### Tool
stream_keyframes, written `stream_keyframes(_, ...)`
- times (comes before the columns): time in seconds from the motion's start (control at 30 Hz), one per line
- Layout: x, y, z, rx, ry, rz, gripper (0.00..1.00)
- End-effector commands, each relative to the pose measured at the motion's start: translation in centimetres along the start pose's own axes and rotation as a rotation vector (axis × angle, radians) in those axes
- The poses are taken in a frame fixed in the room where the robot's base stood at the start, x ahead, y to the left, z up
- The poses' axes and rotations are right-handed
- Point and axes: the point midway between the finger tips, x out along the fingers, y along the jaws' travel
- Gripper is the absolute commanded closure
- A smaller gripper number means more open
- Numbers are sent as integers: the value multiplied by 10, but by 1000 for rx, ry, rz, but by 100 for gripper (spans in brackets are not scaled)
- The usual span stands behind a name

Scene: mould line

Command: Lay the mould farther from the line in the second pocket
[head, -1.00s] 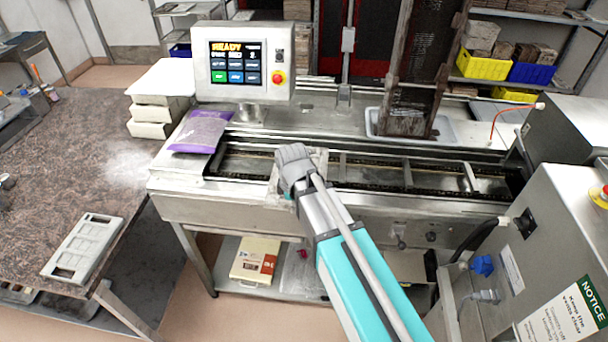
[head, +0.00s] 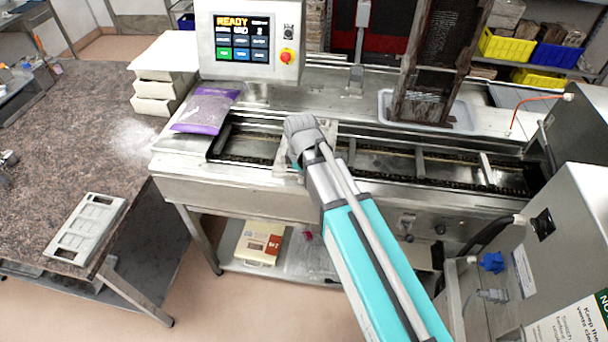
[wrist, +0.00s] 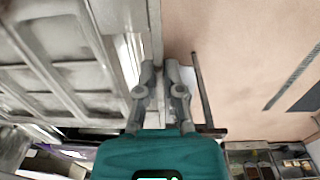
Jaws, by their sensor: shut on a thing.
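My gripper (head: 300,150) is over the near side of the line (head: 230,180), with its fingers mostly hidden by my wrist in the head view. In the wrist view my gripper (wrist: 165,80) is shut on the rim of a grey mould (wrist: 65,60) with shallow compartments. Part of this mould (head: 325,132) shows behind my wrist in the head view; whether it touches the line is hidden. Crossbars (head: 420,165) divide the line's chain bed into pockets, and those to the right of my gripper look empty. Another pale grey mould (head: 87,230) lies on the brown table.
A purple bag (head: 205,112) lies at the line's left end, beside the control screen (head: 245,45). A rusty upright rack (head: 435,70) stands in a tray behind the line. A steel cabinet (head: 540,260) stands at the right. Floor between table and line is clear.

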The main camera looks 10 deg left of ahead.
Motion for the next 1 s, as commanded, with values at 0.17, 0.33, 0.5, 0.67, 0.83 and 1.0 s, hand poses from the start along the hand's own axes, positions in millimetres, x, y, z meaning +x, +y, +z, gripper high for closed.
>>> stream_keyframes(0.17, 1, 4, 2, 3, 0, 1, 100)
stream_keyframes(0.33, 2, 12, 4, 4, 0, 1, 100)
stream_keyframes(0.5, 4, 24, 8, 4, 0, 1, 100)
stream_keyframes(0.67, 6, 37, 12, 5, 0, 1, 100)
stream_keyframes(0.83, 8, 50, 17, 5, 0, 1, 100)
stream_keyframes(1.0, 10, 63, 21, 5, 0, 1, 100)
